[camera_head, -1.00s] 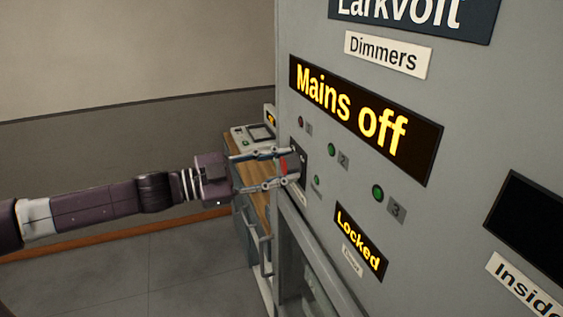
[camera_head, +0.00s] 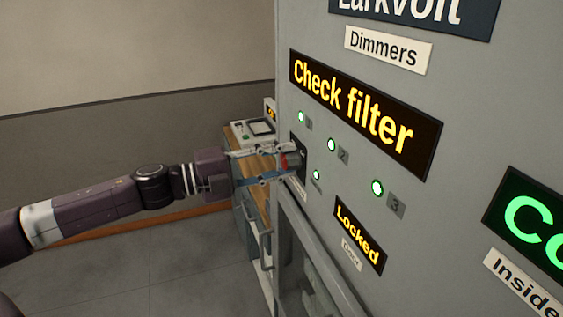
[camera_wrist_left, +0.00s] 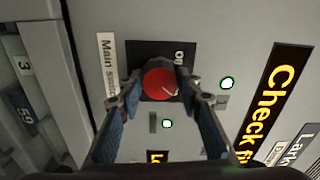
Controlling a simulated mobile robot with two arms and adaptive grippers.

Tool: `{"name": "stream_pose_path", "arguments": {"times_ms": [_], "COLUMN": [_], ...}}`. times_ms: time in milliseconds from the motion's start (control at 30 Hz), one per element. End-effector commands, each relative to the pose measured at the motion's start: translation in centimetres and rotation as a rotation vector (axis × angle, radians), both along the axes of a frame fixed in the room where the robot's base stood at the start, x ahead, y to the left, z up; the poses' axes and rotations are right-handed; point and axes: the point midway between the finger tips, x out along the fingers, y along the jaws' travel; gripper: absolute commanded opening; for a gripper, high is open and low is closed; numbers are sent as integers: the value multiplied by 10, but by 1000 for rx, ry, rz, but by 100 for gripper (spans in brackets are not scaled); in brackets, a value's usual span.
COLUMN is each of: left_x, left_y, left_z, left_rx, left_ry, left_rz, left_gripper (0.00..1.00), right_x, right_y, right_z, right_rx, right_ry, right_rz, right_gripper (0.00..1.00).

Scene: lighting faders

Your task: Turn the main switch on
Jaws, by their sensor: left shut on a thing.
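The main switch (camera_wrist_left: 160,84) is a round red knob on a dark plate, with a "Main Switch" label (camera_wrist_left: 107,66) beside it in the left wrist view. In the head view the switch (camera_head: 291,161) is partly hidden by the fingers. My left gripper (camera_wrist_left: 160,90) is shut on the red knob, one finger on each side; it also shows in the head view (camera_head: 284,162). The cabinet's display (camera_head: 362,115) reads "Check filter" in yellow. The lamps numbered 1, 2 and 3 (camera_head: 377,187) glow green. My right gripper is not in view.
A "Locked" display (camera_head: 359,235) sits below the lamps, above a glazed door (camera_head: 312,265). A green-lit screen (camera_head: 528,222) is at the right edge. A desk with a small console (camera_head: 252,132) stands behind my gripper. The floor at left is clear.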

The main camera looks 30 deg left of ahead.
Motion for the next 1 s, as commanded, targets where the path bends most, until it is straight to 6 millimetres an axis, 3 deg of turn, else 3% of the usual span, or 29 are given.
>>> {"name": "stream_pose_path", "arguments": {"times_ms": [767, 800, 933, 1000], "left_x": [0, 0, 0, 0], "left_y": [0, 0, 0, 0], "left_z": [-1, -1, -1, -1], "left_rx": [77, 76, 75, 75], "left_ry": [-66, -65, -65, -65], "left_rz": [-1, -1, -1, -1], "left_gripper": [8, 37, 50, 50], "right_x": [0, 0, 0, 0], "right_y": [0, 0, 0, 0], "right_z": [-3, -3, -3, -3], "right_rx": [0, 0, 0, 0], "right_ry": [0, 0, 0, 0], "right_rz": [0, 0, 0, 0], "right_gripper": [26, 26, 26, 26]}}
